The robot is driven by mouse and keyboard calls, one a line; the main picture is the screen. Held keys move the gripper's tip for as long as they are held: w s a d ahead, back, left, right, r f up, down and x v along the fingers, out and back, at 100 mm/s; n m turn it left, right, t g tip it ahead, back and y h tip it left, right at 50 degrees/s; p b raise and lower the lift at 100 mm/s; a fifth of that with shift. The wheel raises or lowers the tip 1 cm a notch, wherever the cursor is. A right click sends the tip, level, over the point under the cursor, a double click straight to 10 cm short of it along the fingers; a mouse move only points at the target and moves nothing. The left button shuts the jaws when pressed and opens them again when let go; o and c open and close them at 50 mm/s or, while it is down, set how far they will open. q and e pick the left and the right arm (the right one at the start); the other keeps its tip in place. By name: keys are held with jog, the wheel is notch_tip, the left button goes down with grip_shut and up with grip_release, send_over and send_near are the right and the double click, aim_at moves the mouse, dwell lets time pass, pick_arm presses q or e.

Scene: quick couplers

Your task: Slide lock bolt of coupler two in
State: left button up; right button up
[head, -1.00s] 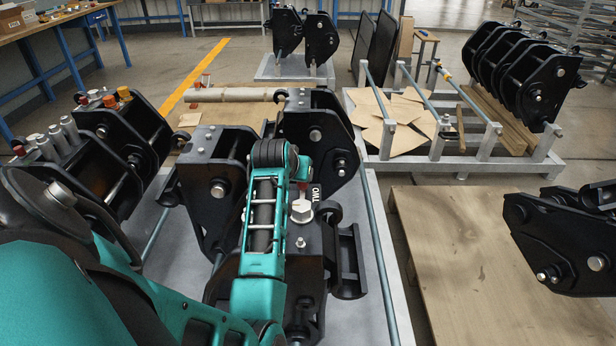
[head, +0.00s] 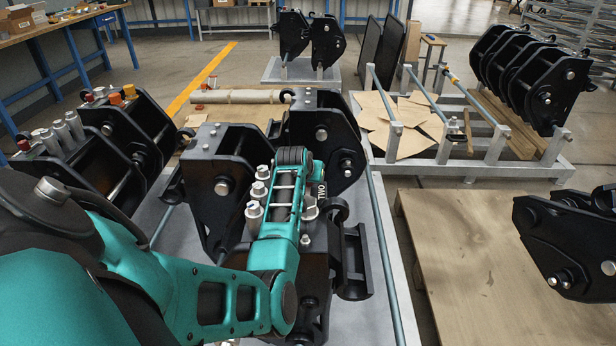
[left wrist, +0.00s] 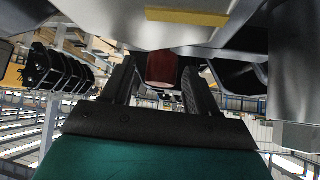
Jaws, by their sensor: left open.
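Contact cannot be told. My left gripper's fingers are hidden in the head view. My right gripper is not in view.
Pale capped fittings (head: 256,200) stand left of my forearm. Black coupler plates (head: 325,130) rise behind it. Another coupler with grey fittings (head: 70,130) stands at left.

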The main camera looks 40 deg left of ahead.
pick_arm(q)
jog(key=shift+c, duration=0.4)
grip_shut()
